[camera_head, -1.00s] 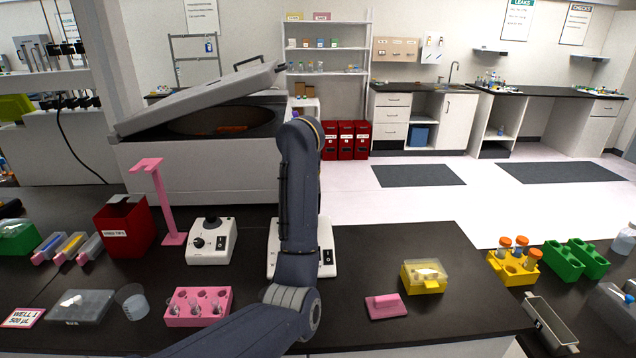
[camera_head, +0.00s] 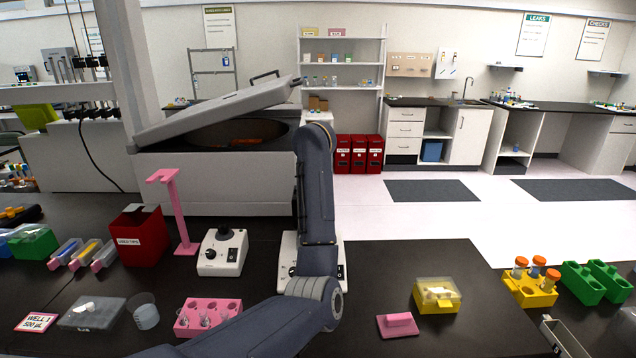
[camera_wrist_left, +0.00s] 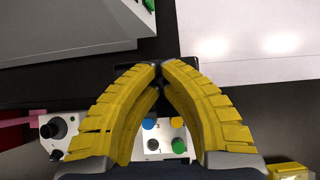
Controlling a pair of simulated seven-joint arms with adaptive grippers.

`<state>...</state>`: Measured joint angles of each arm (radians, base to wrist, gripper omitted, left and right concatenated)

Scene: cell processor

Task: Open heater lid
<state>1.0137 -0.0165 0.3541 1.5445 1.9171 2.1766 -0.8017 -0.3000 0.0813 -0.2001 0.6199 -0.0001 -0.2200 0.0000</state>
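The white benchtop device (camera_head: 341,270) with a black control stands mid-bench, mostly hidden behind my left arm. I take it as the heater, though I cannot be sure. The left wrist view shows blue, orange and green round parts on its white panel (camera_wrist_left: 155,143). My left gripper (camera_wrist_left: 161,70) is over it, yellow fingers curved together with tips meeting; its tips lie at a dark area beyond the panel. I cannot tell whether they touch a lid. The head view hides this gripper behind my arm. My right gripper is out of view.
A large grey machine (camera_head: 215,180) stands behind, its hinged lid (camera_head: 215,112) tilted partly open. A pink stand (camera_head: 175,215) and a white knobbed device (camera_head: 222,252) are left of my arm. A pink rack (camera_head: 208,318) is in front.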

